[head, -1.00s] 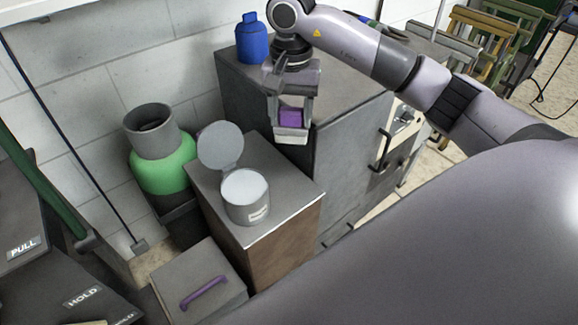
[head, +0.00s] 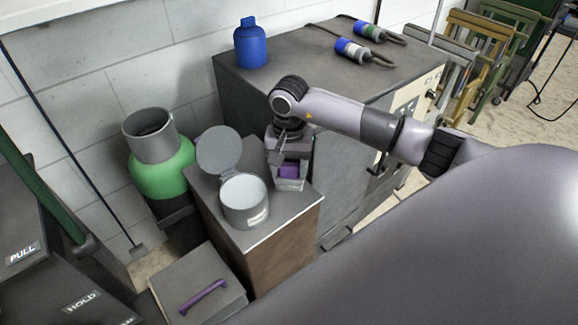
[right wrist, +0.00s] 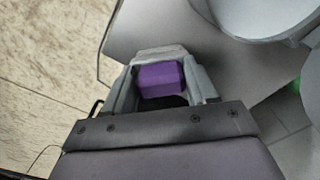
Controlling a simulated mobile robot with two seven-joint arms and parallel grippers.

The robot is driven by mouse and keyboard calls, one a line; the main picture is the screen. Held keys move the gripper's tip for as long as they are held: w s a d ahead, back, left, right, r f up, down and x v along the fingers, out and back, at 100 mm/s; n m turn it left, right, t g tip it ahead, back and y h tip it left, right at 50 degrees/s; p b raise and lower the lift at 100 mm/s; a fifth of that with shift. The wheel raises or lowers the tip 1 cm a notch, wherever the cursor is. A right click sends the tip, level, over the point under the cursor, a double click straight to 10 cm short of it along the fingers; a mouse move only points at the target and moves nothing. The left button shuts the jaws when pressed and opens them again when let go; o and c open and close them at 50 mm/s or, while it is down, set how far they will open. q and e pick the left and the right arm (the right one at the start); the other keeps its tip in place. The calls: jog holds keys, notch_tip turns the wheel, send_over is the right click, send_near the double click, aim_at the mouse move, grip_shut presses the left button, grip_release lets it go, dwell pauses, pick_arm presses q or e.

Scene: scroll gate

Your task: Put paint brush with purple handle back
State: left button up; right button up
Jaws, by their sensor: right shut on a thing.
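My right gripper (head: 289,182) is shut on a purple block-like piece, which I take to be the paint brush's purple handle (head: 288,171). The purple piece also shows between the fingers in the right wrist view (right wrist: 161,80). The gripper points down over the right part of a small cabinet's grey top (head: 285,215), just right of an open round grey tin (head: 244,203). Whether the held piece touches the top cannot be told. The tin's round lid (head: 219,150) stands raised behind it. My left gripper is not in view.
A taller grey cabinet (head: 250,95) stands behind, with a blue bottle (head: 251,45) and two banded cylinders with cables (head: 353,49) on it. A green container (head: 163,170) is at left. A grey box (head: 215,270) with a purple bar handle (head: 203,296) is low in front.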

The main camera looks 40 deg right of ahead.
jog(key=shift+f, duration=0.1)
jog(key=o, duration=0.9)
jog(key=shift+o, duration=0.2)
jog(key=shift+r, duration=0.4)
notch_tip(320, 180, up, 12)
jog(key=shift+f+b, duration=0.25)
jog(key=shift+b, duration=0.05)
